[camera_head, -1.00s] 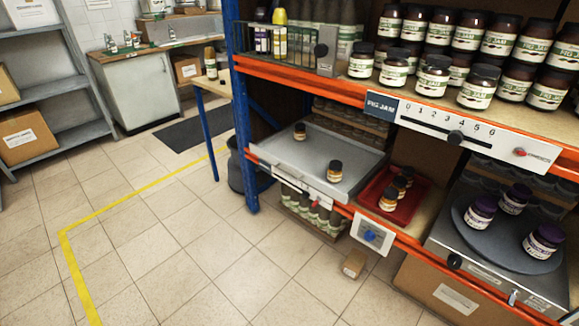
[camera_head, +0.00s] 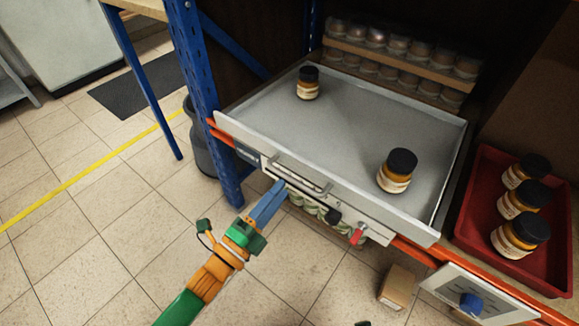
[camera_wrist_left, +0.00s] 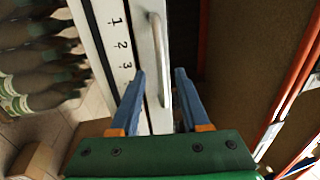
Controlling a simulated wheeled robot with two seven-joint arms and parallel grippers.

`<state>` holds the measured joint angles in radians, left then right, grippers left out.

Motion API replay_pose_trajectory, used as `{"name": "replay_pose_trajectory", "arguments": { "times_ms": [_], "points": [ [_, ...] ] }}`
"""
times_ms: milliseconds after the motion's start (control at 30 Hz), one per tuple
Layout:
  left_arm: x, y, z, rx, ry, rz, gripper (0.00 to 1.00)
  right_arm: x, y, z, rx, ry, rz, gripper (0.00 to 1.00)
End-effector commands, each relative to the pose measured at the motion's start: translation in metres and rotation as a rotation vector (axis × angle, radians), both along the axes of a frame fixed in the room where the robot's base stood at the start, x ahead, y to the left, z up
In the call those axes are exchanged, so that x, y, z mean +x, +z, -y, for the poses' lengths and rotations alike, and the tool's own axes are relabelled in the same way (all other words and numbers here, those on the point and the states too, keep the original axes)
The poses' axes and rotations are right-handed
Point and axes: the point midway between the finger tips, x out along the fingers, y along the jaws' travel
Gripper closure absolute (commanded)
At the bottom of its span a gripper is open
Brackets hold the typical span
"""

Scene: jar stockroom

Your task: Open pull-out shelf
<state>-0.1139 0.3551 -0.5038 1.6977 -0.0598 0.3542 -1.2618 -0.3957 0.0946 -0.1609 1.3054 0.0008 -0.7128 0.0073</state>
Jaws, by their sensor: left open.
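The pull-out shelf (camera_head: 335,130) is a grey metal tray with low walls, set in the rack. Two amber jars with black lids stand on it, one at the back left (camera_head: 307,83) and one at the front right (camera_head: 396,171). A bar handle (camera_head: 300,175) runs along its front. My left gripper (camera_head: 279,186) is open at the handle's front. In the left wrist view, the near end of the handle (camera_wrist_left: 160,62) shows between the parted blue fingers (camera_wrist_left: 160,74); I cannot tell whether they touch it.
A red tray (camera_head: 466,222) with three jars sits at the right. A blue post (camera_head: 193,95) stands at the left. Floor in front is mostly clear, with a small box (camera_head: 397,287).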

Motion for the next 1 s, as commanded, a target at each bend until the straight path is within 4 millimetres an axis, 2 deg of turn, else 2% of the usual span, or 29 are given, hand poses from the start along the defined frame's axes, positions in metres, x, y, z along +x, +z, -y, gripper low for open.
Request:
{"name": "replay_pose_trajectory", "arguments": {
  "times_ms": [100, 233, 533, 567, 700, 733, 1000],
  "points": [
    [0.021, 0.005, 0.015, -0.003, 0.000, 0.003, 0.54, 0.008, 0.005, -0.002, 0.003, -0.002, 0.009, 0.50],
    [0.037, 0.008, 0.026, -0.002, 0.001, -0.001, 0.54, 0.014, 0.012, -0.003, 0.005, -0.003, 0.013, 0.50],
    [0.042, 0.010, 0.030, -0.002, 0.001, -0.005, 0.54, 0.017, 0.016, -0.004, 0.006, -0.004, 0.014, 0.50],
    [0.042, 0.010, 0.030, -0.002, 0.001, -0.005, 0.59, 0.017, 0.016, -0.004, 0.005, -0.003, 0.014, 0.50],
    [0.042, 0.010, 0.030, -0.002, 0.001, -0.005, 0.97, 0.017, 0.016, -0.004, 0.005, -0.003, 0.014, 0.50],
    [0.042, 0.010, 0.030, -0.002, 0.001, -0.005, 1.00, 0.017, 0.016, -0.004, 0.005, -0.003, 0.014, 0.50],
    [0.042, 0.010, 0.030, -0.002, 0.001, -0.005, 1.00, 0.016, 0.016, -0.004, 0.004, -0.003, 0.014, 0.50]
  ]
}}
